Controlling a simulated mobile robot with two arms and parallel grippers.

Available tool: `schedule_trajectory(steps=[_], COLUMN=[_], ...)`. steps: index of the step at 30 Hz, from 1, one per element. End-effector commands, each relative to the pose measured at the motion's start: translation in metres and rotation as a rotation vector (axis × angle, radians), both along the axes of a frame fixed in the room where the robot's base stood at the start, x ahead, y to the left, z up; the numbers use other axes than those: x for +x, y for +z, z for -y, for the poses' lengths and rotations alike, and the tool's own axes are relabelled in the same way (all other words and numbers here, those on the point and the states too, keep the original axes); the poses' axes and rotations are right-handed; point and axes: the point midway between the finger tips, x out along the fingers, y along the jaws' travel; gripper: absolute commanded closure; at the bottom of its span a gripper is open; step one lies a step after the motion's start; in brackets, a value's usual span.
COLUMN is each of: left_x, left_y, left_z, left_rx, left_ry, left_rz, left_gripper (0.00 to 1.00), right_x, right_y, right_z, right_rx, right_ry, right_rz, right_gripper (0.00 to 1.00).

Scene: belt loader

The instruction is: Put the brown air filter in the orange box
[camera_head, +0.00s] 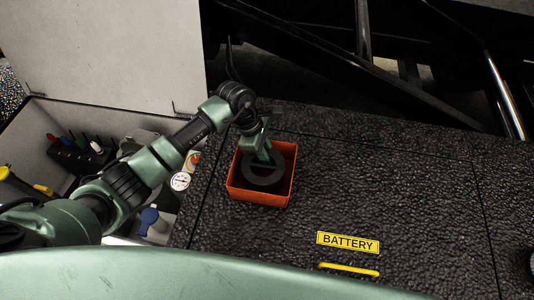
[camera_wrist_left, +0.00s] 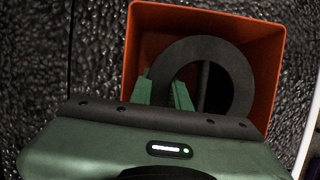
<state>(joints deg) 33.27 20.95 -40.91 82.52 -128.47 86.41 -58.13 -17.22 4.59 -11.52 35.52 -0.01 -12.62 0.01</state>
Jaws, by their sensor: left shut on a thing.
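The orange box (camera_head: 258,196) is an open-topped square bin on the black textured deck. It also shows in the left wrist view (camera_wrist_left: 268,60). The air filter (camera_head: 264,182) looks like a thick dark grey ring, not clearly brown, and shows in the left wrist view (camera_wrist_left: 240,75) within the box's rim. My left gripper (camera_head: 264,157) reaches down into the box from above, its green fingers shut on the ring's near-left side. Whether the ring touches the box floor cannot be told. My right gripper is not in view.
A yellow BATTERY label (camera_head: 348,242) and a yellow handle (camera_head: 349,269) are on the deck to the right. A bin of tools and a round gauge (camera_head: 180,181) lies left, under my left arm. Dark metal bars stand behind. The deck right of the box is clear.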

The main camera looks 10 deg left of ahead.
Motion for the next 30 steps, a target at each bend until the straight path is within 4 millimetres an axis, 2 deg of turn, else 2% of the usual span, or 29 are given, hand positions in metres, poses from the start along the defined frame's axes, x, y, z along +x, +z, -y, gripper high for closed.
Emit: schedule_trajectory(steps=[2, 13, 15, 30], left_x=[0.000, 0.000, 0.001, 0.002], left_y=[-0.001, 0.004, 0.007, 0.098], left_z=[0.000, 0.000, -0.003, -0.034], left_rx=[0.000, 0.000, 0.002, 0.002], left_ry=[0.000, 0.001, 0.001, 0.001], left_rz=[0.000, 0.000, 0.002, 0.004], left_gripper=[0.74, 0.74, 0.74, 0.74], right_x=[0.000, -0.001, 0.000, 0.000], right_y=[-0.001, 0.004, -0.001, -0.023], right_z=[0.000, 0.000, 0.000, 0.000], right_rx=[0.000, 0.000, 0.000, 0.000], right_ry=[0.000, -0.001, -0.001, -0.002], right_rz=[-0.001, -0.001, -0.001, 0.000], right_gripper=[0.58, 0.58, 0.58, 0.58])
